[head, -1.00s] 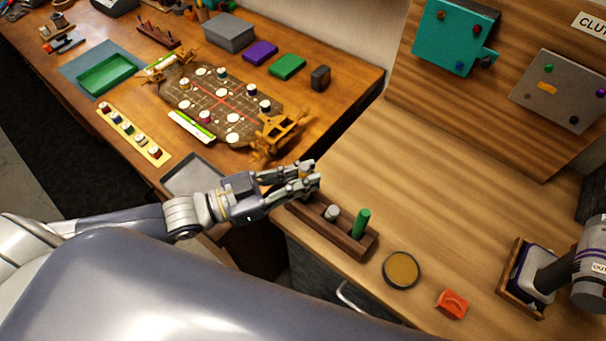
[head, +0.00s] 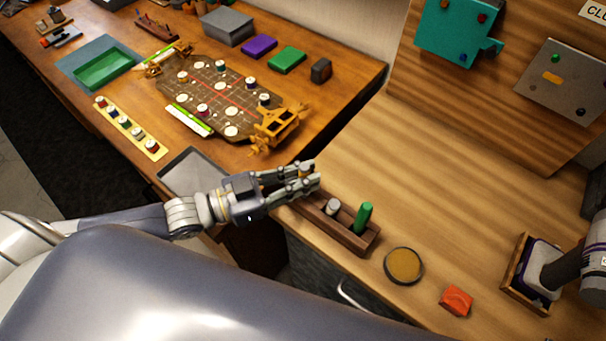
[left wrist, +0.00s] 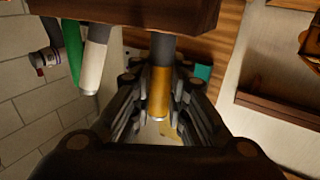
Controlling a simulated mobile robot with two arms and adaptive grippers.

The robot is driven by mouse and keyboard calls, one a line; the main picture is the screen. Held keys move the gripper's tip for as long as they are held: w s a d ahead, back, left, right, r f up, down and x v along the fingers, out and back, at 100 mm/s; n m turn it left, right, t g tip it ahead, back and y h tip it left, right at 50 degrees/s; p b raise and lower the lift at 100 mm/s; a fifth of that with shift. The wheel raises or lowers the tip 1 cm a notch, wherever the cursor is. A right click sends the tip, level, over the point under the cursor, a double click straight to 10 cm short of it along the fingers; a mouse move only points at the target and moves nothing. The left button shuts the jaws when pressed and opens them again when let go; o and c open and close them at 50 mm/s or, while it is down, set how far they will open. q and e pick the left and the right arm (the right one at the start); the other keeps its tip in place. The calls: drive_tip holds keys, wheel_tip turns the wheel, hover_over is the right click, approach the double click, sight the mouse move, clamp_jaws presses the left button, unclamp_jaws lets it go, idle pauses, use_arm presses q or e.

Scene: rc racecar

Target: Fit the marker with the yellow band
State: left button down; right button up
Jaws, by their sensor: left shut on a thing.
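Small white-topped markers with coloured bands stand on the brown gridded board (head: 215,88) and in the yellow strip (head: 130,130) in the head view. I cannot make out which one has a yellow band. The rack also holds a white handle (head: 332,208) and a green handle (head: 363,217). My right gripper is not in view.
A grey tray (head: 194,171) lies beside my left forearm. An amber round dish (head: 403,266) and an orange block (head: 456,300) lie right of the rack. The pale bench top is clear behind the rack.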

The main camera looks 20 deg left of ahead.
use_arm(q)
drive_tip(key=shift+f, duration=0.3)
drive_tip(key=c, duration=1.5)
unclamp_jaws()
drive_tip(key=shift+v, duration=6)
